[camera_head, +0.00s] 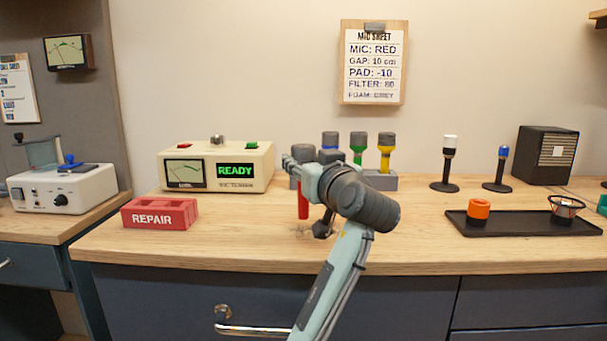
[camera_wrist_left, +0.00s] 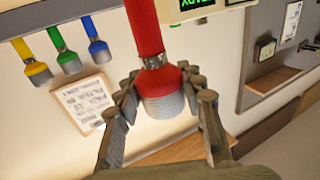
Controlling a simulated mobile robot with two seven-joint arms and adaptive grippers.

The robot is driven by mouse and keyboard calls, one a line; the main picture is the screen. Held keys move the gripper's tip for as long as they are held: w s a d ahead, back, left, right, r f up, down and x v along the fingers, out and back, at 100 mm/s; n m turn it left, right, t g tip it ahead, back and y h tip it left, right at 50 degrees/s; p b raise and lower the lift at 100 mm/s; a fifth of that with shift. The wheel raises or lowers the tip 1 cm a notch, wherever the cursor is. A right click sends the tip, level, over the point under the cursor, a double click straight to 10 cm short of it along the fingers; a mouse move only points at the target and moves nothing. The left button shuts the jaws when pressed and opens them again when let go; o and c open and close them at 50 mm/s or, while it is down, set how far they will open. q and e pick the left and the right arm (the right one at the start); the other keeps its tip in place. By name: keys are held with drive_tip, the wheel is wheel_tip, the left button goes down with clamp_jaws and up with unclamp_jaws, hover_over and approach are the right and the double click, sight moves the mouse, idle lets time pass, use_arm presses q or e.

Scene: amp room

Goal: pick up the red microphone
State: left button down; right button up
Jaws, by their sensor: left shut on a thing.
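The red microphone shows its red handle (camera_head: 303,203) hanging below my left gripper (camera_head: 303,172) in the head view, in front of the rack (camera_head: 382,181). In the left wrist view the microphone (camera_wrist_left: 162,82) stands large between the two fingers, with its grey mesh head toward the camera. My left gripper (camera_wrist_left: 162,85) is shut on it near the collar below the head. The handle points down and is clear of the rack; its lower tip appears above the table top. My right gripper is not in view.
Blue (camera_head: 330,141), green (camera_head: 358,147) and yellow (camera_head: 386,150) microphones stand in the rack. A red REPAIR box (camera_head: 159,213) and a READY tester (camera_head: 217,166) are left. Two stand microphones and a black tray (camera_head: 520,226) are right. The front table between box and tray is mostly clear.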

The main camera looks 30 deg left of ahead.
use_arm(q)
wheel_tip(320, 180, up, 2)
drive_tip(key=shift+r, duration=0.1)
drive_tip(key=s+a+r, duration=0.6)
drive_tip(key=s+r, duration=0.1)
drive_tip(key=s, duration=0.2)
drive_tip(key=shift+s+a, duration=0.3)
drive_tip(key=shift+a, duration=0.05)
drive_tip(key=shift+f, duration=0.15)
